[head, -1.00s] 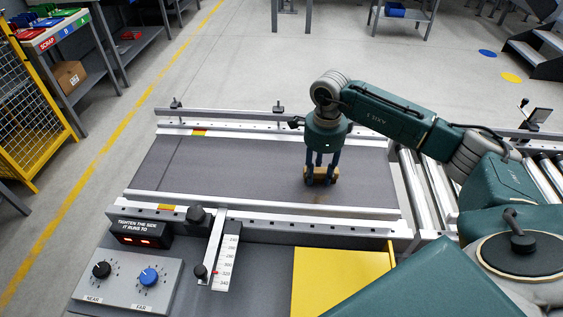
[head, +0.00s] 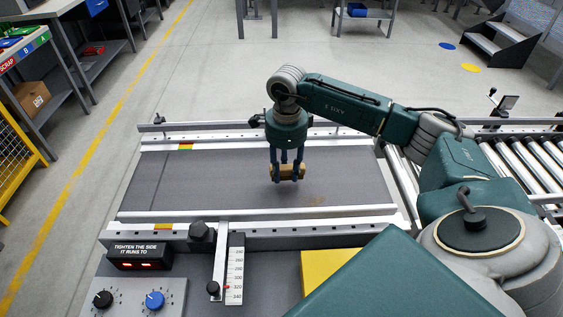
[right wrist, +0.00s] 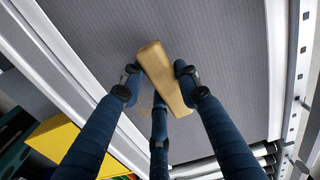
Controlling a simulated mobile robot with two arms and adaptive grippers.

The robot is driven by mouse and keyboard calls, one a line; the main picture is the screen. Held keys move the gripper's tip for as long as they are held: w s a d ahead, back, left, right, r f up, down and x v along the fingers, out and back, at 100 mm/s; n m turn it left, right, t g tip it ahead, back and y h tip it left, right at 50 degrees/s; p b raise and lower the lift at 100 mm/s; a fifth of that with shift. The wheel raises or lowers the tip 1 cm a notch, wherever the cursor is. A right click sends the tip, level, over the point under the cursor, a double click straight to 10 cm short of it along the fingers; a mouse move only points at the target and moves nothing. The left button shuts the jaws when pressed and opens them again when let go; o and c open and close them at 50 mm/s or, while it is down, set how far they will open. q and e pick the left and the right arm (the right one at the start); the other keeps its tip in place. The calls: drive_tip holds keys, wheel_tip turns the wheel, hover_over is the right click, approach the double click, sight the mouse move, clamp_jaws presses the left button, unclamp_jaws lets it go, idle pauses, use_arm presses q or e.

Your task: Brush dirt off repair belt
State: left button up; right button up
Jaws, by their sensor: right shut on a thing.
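The repair belt (head: 220,185) is a dark grey flat belt between pale metal rails. A faint brown dirt patch (head: 318,199) lies on its right part; brown specks also show in the right wrist view (right wrist: 147,101). My right gripper (head: 288,166) is shut on a tan, wooden-looking brush (head: 289,173), up and to the left of the patch in the head view. In the right wrist view the brush (right wrist: 165,78) sits tilted between the fingers. I cannot tell whether it touches the belt. My left gripper is out of view.
In front are a control box with a black knob (head: 103,299) and blue knob (head: 155,300), a lit display (head: 140,256), a scale (head: 235,268) and a yellow panel (head: 322,272). A roller conveyor (head: 520,165) adjoins at right. Shelving stands at far left.

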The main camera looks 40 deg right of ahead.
sight(287, 169)
drive_tip(key=r, duration=0.1)
drive_tip(key=r+p, duration=0.1)
drive_tip(key=shift+s+d+r, duration=0.2)
drive_tip(key=shift+s+r, duration=0.15)
drive_tip(key=shift+w+a+r+p, duration=0.1)
drive_tip(key=shift+r+p, duration=1)
drive_tip(key=shift+r, duration=0.4)
